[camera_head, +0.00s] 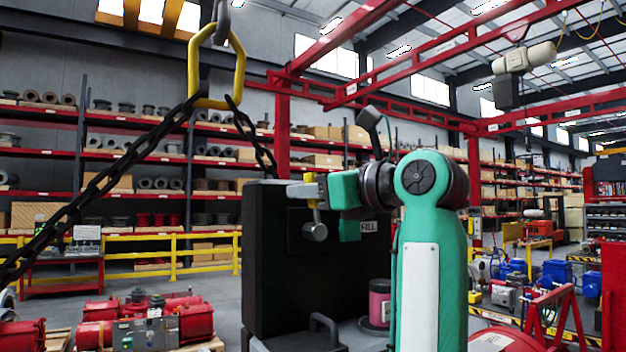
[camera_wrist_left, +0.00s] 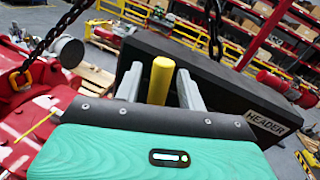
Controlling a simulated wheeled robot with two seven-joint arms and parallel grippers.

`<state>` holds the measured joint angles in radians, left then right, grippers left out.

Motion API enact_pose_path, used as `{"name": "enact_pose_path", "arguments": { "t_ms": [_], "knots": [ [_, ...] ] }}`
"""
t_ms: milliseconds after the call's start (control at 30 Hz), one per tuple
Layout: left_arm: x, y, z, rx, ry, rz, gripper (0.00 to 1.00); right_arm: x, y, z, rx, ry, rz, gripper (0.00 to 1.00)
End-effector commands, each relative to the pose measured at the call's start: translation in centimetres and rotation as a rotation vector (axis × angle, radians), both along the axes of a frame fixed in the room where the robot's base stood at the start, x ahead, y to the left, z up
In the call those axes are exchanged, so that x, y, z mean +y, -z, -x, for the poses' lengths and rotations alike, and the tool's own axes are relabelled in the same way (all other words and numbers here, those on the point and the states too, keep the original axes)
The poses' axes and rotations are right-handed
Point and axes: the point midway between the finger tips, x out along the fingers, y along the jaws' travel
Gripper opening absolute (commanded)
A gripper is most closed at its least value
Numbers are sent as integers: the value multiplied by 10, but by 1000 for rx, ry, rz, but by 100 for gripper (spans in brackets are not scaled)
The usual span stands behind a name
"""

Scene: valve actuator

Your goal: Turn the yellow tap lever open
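The yellow tap lever (camera_head: 316,213) is on a grey round fitting (camera_head: 315,232) on the face of a tall black panel (camera_head: 275,270). In the left wrist view the lever (camera_wrist_left: 161,80) stands between the two grey fingers of my left gripper (camera_wrist_left: 160,92). In the head view this gripper (camera_head: 305,190) reaches left from the teal wrist and overlaps the lever's upper part. The lever's lower end is hidden by the gripper in the wrist view. My right gripper is out of view.
A yellow hoist link (camera_head: 238,70) and black chains (camera_head: 100,190) hang left of and above the panel. Red machines (camera_head: 180,315) lie at lower left. A pink cylinder (camera_head: 379,303) stands behind my arm. A yellow railing (camera_head: 150,255) and shelves are farther back.

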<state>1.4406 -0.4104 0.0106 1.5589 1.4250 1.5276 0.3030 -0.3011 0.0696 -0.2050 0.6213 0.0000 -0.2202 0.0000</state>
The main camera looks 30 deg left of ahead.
Motion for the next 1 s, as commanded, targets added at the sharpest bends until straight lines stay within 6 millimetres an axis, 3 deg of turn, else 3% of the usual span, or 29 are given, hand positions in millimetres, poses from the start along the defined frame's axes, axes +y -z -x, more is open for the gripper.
{"name": "enact_pose_path", "arguments": {
  "t_ms": [267,500,1000],
  "knots": [
    [2,1,-1,0,-1,0,40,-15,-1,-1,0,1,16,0],
    [2,0,-1,0,0,0,0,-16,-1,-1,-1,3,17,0],
    [-1,-1,-6,75,0,-47,0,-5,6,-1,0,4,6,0]
  ]
}}
